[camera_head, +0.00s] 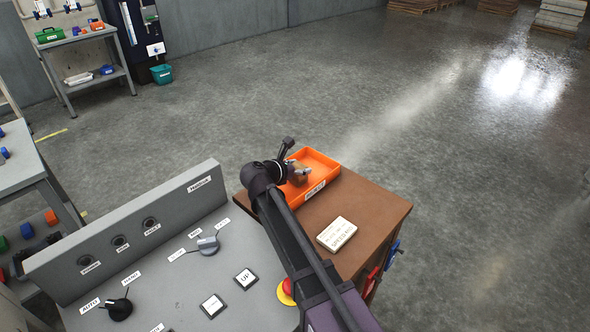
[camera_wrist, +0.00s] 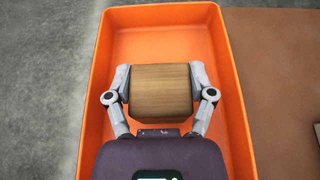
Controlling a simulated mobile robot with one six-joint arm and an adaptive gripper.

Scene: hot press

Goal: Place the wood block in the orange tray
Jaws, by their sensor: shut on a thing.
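The wood block (camera_wrist: 161,91) is a brown grained block between the two fingers of my gripper (camera_wrist: 160,88). My gripper is shut on it, one finger on each side. The orange tray (camera_wrist: 226,75) lies beneath, and the block is over its inside in the wrist view. In the head view the orange tray (camera_head: 324,163) sits at the far end of the brown cabinet top, and the wood block (camera_head: 299,172) shows at my gripper (camera_head: 297,169), over the tray's left part. I cannot tell whether the block touches the tray floor.
A white labelled box (camera_head: 337,234) lies on the brown cabinet top (camera_head: 372,207), nearer than the tray. A grey control panel (camera_head: 180,285) with knobs, buttons and a red emergency stop (camera_head: 287,291) stands at the left. Open floor lies beyond the cabinet.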

